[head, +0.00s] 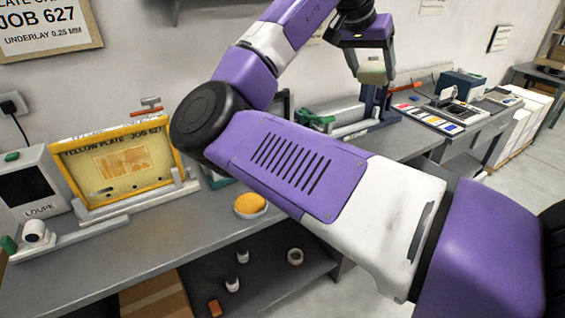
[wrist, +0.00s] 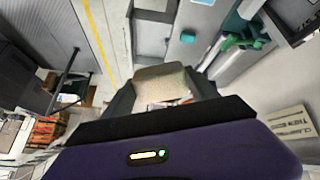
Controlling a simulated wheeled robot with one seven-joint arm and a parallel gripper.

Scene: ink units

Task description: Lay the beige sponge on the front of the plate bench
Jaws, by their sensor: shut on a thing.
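My gripper (head: 372,75) is raised high at the upper right of the head view. It is shut on the beige sponge (head: 371,68), a small pale block. In the wrist view the sponge (wrist: 162,84) sits between the two dark fingers of my gripper (wrist: 163,92). The grey plate bench (head: 150,250) runs along the left and centre of the head view, and the sponge is well apart from its bare front. My purple and white arm hides part of the bench.
A framed yellow plate (head: 115,168) leans at the back of the bench. An orange rounded thing (head: 250,203) in a dish is near the front edge. A loupe box (head: 28,182) stands at far left. The front strip between them is mostly free.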

